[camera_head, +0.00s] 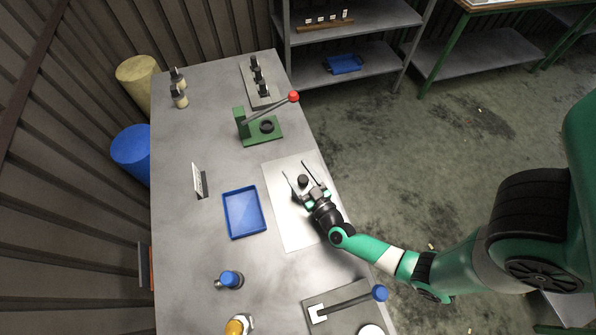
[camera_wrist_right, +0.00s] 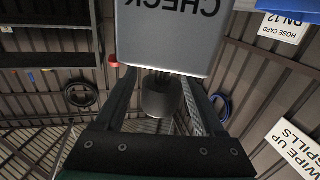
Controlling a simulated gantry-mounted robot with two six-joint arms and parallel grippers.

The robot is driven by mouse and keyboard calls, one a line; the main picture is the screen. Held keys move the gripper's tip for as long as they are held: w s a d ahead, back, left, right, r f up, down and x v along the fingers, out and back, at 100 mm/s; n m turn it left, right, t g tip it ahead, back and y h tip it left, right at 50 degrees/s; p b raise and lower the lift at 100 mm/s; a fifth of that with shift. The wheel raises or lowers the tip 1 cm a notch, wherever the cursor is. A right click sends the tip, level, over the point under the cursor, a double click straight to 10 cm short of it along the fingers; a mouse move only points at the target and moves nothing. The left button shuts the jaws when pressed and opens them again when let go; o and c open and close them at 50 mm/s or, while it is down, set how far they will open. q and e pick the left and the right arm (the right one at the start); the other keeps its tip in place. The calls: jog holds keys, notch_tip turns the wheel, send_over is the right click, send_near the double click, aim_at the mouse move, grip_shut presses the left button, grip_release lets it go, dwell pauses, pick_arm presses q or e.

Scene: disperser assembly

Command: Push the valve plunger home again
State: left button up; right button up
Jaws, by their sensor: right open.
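My right gripper (camera_head: 302,172) is open over the pale sheet (camera_head: 283,233) on the bench. A small dark round-topped part (camera_head: 303,180) stands between its fingers. In the right wrist view, a dark cylinder (camera_wrist_right: 160,97) shows between the open fingers of the right gripper (camera_wrist_right: 158,75), with visible gaps on both sides. I take it for the valve's plunger end, but cannot tell how far it sticks out. The rest of the valve is not clearly visible. My left gripper is not in view.
A blue tray (camera_head: 229,232) lies left of the sheet. A green press (camera_head: 262,137) with a red-knobbed lever stands behind. A grey panel lettered CHECK (camera_wrist_right: 170,35) fills the wrist view's top middle.

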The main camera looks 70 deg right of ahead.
aim_at(305, 184)
jog(key=p+v, duration=0.1)
jog(key=v, duration=0.5)
jog(key=shift+s+a+p, duration=0.1)
jog(key=shift+a+p, duration=0.1)
jog(key=shift+p, duration=0.15)
jog(key=shift+s+a, duration=0.3)
jog(key=shift+s, duration=0.25)
